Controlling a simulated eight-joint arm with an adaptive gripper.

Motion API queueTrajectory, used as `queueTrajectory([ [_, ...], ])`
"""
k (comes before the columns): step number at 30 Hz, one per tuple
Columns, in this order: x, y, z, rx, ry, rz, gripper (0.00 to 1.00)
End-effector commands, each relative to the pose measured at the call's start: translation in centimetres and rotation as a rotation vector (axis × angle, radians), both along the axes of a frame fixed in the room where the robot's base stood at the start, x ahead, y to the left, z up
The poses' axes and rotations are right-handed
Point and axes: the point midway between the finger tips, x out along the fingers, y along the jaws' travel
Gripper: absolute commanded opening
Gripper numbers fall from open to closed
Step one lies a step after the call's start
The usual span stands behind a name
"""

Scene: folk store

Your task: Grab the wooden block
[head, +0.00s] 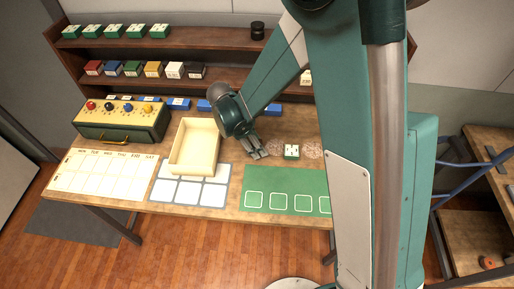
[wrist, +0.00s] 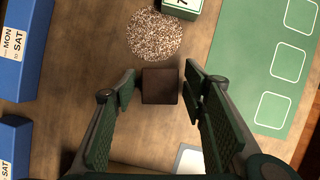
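The wooden block (wrist: 161,86) is a small dark brown square seen from above in the wrist view. It is on the wooden table, between the fingertips of my gripper (wrist: 160,82). The fingers are spread, one on each side of the block, with narrow gaps showing. I cannot tell how far above the table the fingertips are. In the head view my gripper (head: 258,150) points down at the table, right of the pale wooden tray (head: 176,160). I cannot make out the block in the head view.
A speckled round patch (wrist: 155,34) and a green box (wrist: 182,8) are just beyond the block. Blue boxes (wrist: 22,50) stand at the left. A green mat (head: 290,190) lies at the table's front edge. Shelves (head: 130,52) with small boxes stand behind.

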Motion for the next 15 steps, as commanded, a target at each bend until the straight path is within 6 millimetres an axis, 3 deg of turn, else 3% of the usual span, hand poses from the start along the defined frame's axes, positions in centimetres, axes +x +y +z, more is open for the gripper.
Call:
queueTrajectory([
  [1,0.00,0.00,0.00,0.000,0.000,0.000,0.35],
  [6,0.00,0.00,0.00,0.000,0.000,0.000,0.16],
  [15,0.00,0.00,0.05,0.000,0.000,0.000,0.15],
])
